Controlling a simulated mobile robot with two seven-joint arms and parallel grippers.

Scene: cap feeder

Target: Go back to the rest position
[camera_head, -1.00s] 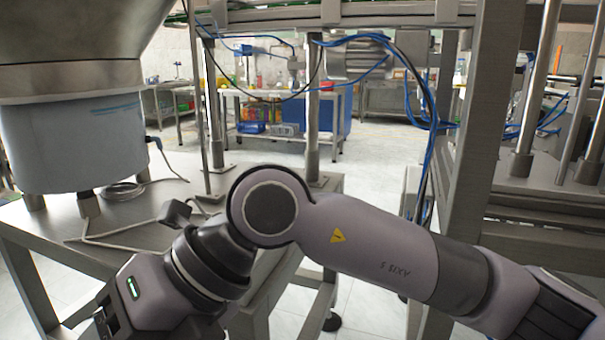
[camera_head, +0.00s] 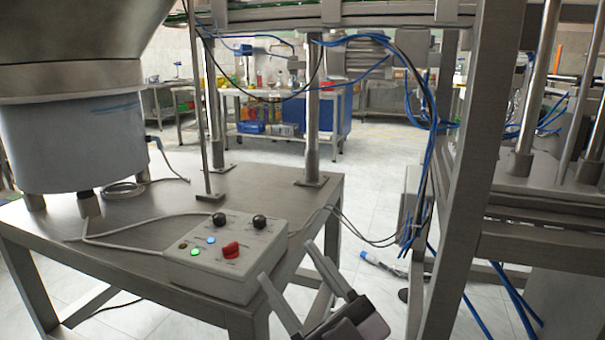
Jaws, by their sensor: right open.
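My right gripper (camera_head: 294,272) shows at the bottom centre of the head view. Its two fingers are spread apart and nothing is between them. It is just right of the control box (camera_head: 212,272), in front of the table's right edge; I cannot tell whether a finger touches the box. The grey control box stands on the metal table (camera_head: 160,207) and has black knobs, a red switch and a lit green button on top. My left gripper is not in the view.
A large metal feeder bowl with a pale cylindrical base (camera_head: 60,140) stands on the table at the left. A steel frame post (camera_head: 470,170) with blue cables rises at the right. Tiled floor (camera_head: 375,200) shows between table and post. A workbench (camera_head: 280,95) stands behind.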

